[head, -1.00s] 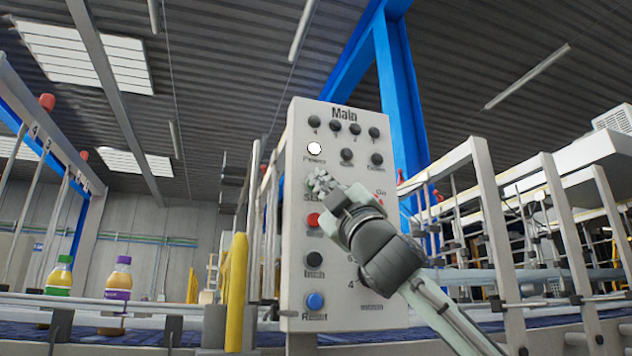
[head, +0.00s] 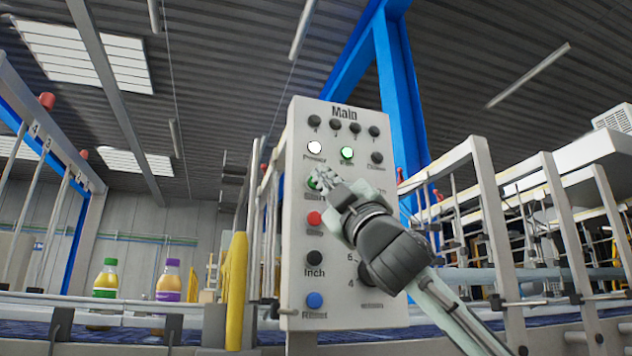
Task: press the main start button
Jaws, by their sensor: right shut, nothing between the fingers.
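The white control panel (head: 330,245) is headed "Main" and stands upright in the middle of the head view. The green start button (head: 313,183) is in its left column, partly covered by my right gripper (head: 321,180). My right gripper is shut and empty, its fingertips at the button; I cannot tell whether they touch it. Below are a red button (head: 315,219), a black "Inch" button (head: 314,257) and a blue "Reset" button (head: 314,300). A white lamp (head: 315,147) and a green lamp (head: 347,152) are lit above. My left gripper is not in view.
A yellow post (head: 236,290) stands left of the panel. Bottles with a green cap (head: 105,282) and a purple cap (head: 168,284) stand on the conveyor at left. White rails (head: 497,240) stand at right.

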